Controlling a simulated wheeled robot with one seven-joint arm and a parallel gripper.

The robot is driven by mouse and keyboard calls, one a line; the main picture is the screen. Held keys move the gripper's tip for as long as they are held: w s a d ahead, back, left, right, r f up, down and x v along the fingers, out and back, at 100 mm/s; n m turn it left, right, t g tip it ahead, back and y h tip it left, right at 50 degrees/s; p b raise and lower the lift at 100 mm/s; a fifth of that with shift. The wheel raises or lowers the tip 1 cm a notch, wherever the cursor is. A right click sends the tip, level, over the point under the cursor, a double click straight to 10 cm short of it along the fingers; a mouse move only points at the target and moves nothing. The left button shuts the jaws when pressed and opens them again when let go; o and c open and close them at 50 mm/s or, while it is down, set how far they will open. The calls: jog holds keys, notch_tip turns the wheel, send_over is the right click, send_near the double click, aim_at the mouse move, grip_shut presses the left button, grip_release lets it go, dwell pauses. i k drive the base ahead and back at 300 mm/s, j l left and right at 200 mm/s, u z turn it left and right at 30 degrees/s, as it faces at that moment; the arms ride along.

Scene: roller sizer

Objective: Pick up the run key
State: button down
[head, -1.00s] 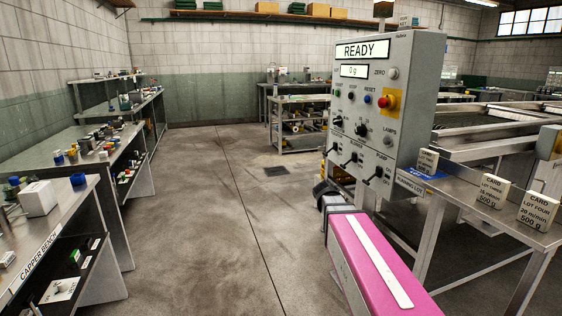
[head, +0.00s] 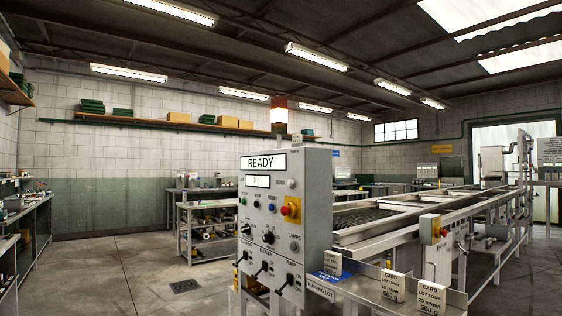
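I cannot make out a run key in the head view. The grey control panel (head: 318,215) stands in the lower middle, with a display reading READY (head: 263,162) and a smaller display below it. Its face carries a red button on a yellow block (head: 291,209), several small buttons, dark knobs (head: 268,237) and toggle levers (head: 262,269). Whether any of these holds a key is too small to tell. My gripper is not in view.
A steel shelf with upright lot cards (head: 393,285) stands right of the panel. The long roller machine (head: 400,222) runs back to the right. A workbench (head: 35,225) lines the left wall, and a cart (head: 205,232) stands behind. The floor (head: 125,270) at left is clear.

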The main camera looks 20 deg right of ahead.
aim_at(297, 139)
jog(key=k+j, duration=0.75)
jog(key=i+z, duration=0.05)
